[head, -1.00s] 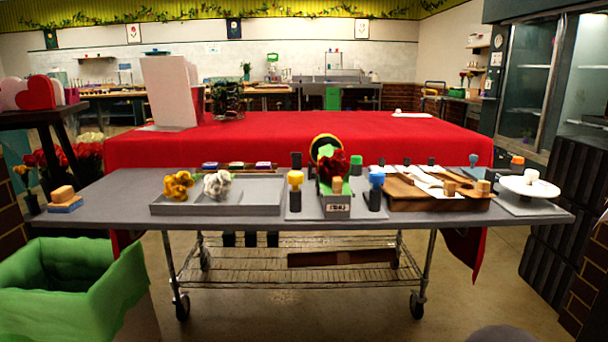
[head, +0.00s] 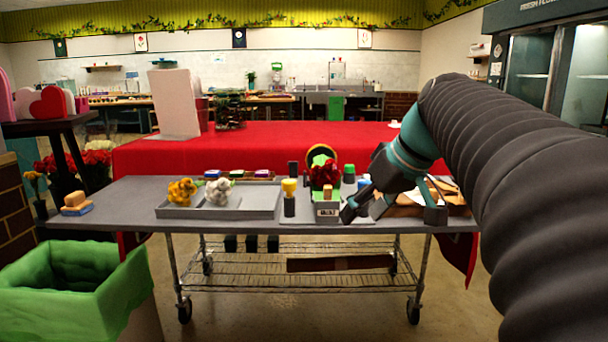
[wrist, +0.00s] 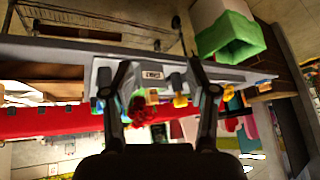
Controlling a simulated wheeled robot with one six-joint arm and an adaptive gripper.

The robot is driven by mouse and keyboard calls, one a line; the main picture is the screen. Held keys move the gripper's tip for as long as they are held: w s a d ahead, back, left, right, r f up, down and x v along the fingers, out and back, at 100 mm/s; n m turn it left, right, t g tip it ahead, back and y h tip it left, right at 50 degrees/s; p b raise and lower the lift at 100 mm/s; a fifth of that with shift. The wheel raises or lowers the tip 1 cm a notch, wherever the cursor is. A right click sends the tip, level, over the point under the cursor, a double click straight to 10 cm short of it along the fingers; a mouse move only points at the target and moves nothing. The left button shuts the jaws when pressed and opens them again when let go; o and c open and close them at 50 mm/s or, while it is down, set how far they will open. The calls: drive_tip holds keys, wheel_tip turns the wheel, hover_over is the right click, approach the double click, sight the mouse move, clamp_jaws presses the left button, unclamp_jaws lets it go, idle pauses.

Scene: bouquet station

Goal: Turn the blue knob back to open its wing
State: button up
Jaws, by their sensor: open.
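The blue knob (head: 363,184) shows at the right of the bouquet station (head: 327,212) in the head view, partly hidden by my gripper. The station holds a dark red flower bunch (head: 325,175) with green around it. A yellow knob (head: 289,186) on a dark post stands at its left. My gripper (head: 392,212) is open and empty, at the table's front near the blue knob. In the wrist view the scene is upside down; the flowers (wrist: 138,107) and yellow knob (wrist: 180,101) show between the fingers (wrist: 160,68). I cannot make out the wing on the blue side.
A grey tray (head: 262,210) with yellow and white flower bunches is on the left of the table. A wooden board (head: 455,207) lies at the right, partly behind my arm. A green-lined bin (head: 70,285) stands at the front left.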

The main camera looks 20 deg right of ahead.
sight(366, 181)
drive_tip(key=w+d+r+n+t+y, duration=0.2)
drive_tip(key=w+d+r+n, duration=0.2)
drive_tip(key=d+r, duration=0.7)
drive_tip(key=x, duration=0.4)
drive_tip(key=d+x, duration=0.1)
drive_tip(key=x, duration=0.8)
drive_tip(key=shift+w+f, duration=0.25)
drive_tip(key=shift+f, duration=0.35)
drive_tip(key=shift+c, duration=0.3)
clamp_jaws()
